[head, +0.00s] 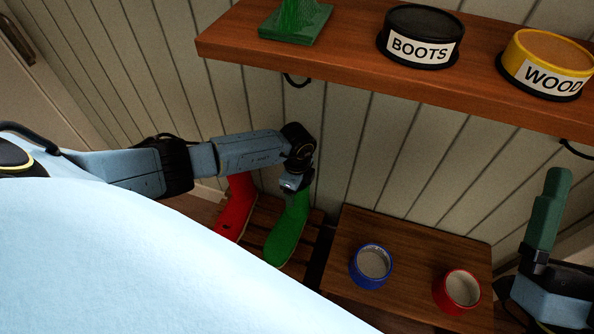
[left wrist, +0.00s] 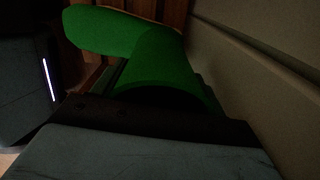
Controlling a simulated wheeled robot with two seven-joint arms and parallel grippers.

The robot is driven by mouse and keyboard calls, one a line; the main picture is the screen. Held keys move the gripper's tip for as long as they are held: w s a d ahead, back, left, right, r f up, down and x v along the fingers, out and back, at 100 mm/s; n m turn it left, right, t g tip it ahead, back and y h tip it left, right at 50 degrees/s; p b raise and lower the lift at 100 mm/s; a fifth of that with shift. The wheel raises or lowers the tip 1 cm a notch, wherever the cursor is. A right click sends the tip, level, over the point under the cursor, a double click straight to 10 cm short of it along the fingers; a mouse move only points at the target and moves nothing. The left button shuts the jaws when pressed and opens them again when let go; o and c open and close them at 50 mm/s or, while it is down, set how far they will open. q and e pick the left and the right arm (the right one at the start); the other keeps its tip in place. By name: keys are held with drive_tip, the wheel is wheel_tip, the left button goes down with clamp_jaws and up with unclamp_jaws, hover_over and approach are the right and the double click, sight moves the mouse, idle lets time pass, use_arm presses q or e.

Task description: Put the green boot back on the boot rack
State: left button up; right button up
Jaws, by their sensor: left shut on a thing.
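The green boot (head: 287,232) is at the slatted wooden boot rack (head: 255,241), right beside the red boot (head: 236,208), with its toe toward the front. My left gripper (head: 296,183) is shut on the top of its shaft. In the left wrist view the green boot (left wrist: 165,62) extends away from the jaws, its foot to the upper left. I cannot tell whether the sole touches the slats. My right gripper (head: 548,208) is at the far right, away from the boots, with dark green fingers pointing up; any gap between them is not clear.
Right of the rack is a low wooden bench (head: 412,240) with a blue tin (head: 371,266) and a red tin (head: 457,291). A wall shelf (head: 340,83) above holds a BOOTS tin (head: 421,37), a WOOD tin (head: 546,66) and a green object (head: 296,23). The plank wall stands close behind.

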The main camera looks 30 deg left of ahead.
use_arm(q)
drive_tip(key=shift+f, duration=0.35)
drive_tip(key=o, duration=1.5)
